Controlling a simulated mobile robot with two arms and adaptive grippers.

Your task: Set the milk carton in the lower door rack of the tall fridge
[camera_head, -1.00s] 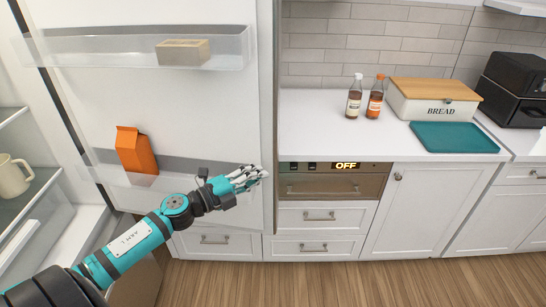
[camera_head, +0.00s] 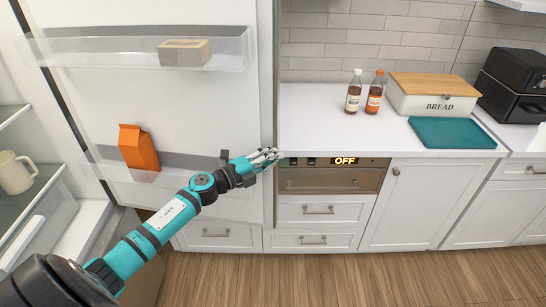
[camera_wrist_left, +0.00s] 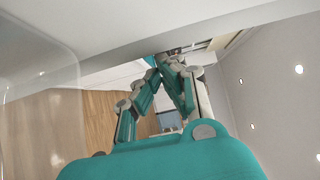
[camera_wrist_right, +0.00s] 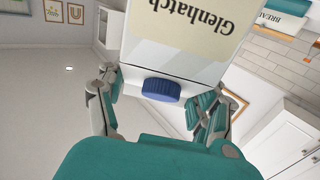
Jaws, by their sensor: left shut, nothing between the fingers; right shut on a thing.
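The milk carton (camera_wrist_right: 180,45) is white with a cream "Glenhatch" label and a blue cap; it shows only in the right wrist view. My right gripper (camera_wrist_right: 165,85) is shut on it, with fingers on both sides near the cap end. The tall fridge's door (camera_head: 185,105) stands open at the left of the head view. Its clear lower door rack (camera_head: 205,163) holds an orange carton (camera_head: 138,147) at its left. My left gripper (camera_head: 264,159) is shut and empty, in front of the door's right edge. Its closed fingers show in the left wrist view (camera_wrist_left: 168,62).
A pale block (camera_head: 184,52) sits in the upper door rack (camera_head: 110,50). A mug (camera_head: 14,173) stands on a fridge shelf. The counter (camera_head: 320,125) holds two bottles (camera_head: 354,92), a bread box (camera_head: 432,100) and a teal tray (camera_head: 452,133). My left arm crosses before the lower rack.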

